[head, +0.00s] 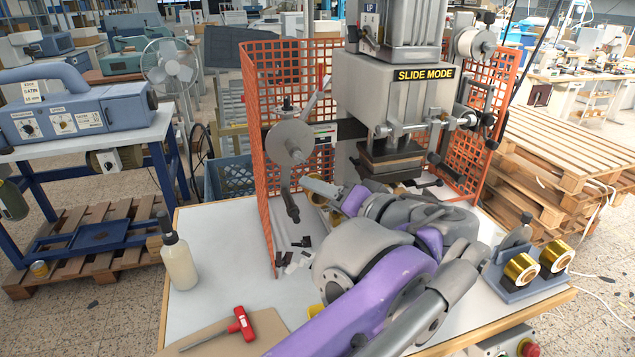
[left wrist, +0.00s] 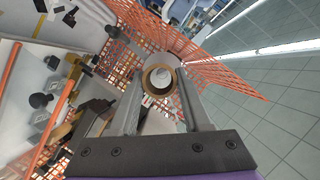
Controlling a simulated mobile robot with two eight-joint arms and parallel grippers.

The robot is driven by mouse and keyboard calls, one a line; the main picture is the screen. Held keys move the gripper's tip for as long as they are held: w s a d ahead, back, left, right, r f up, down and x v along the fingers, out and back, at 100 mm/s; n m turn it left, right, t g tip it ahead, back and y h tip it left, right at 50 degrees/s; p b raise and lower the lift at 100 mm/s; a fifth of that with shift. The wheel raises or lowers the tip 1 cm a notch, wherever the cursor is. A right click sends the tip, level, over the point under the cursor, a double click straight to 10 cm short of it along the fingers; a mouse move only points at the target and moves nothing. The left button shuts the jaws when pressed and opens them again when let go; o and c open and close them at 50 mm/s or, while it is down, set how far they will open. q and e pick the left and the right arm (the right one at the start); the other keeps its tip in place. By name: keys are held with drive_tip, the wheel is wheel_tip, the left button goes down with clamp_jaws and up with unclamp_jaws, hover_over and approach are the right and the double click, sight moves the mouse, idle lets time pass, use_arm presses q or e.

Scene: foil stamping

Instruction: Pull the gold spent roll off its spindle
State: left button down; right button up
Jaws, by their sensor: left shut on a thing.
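My left gripper (left wrist: 160,85) is shut on a small roll, seen nearly end-on between its fingertips in the left wrist view. This spent roll (left wrist: 149,84) has a tan-gold rim and a dark grey centre. I cannot tell whether it is still around its spindle. In the head view my left gripper (head: 322,190) is low beside the stamping machine (head: 385,95), inside the orange guard, and a bit of gold shows by its fingers. A grey disc (head: 290,142) stands on the machine's left side, above the gripper. My right gripper is not in view.
Orange mesh guards (head: 262,150) stand close on both sides of the machine. Two full gold rolls (head: 521,269) sit on a grey stand at the right.

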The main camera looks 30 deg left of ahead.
sight(313, 202)
use_arm(q)
drive_tip(key=shift+s+d+p, duration=0.3)
drive_tip(key=shift+s+d, duration=0.45)
drive_tip(key=shift+d, duration=0.15)
drive_tip(key=shift+s+d+p, duration=0.3)
drive_tip(key=shift+s+d, duration=0.4)
drive_tip(key=shift+d, duration=0.2)
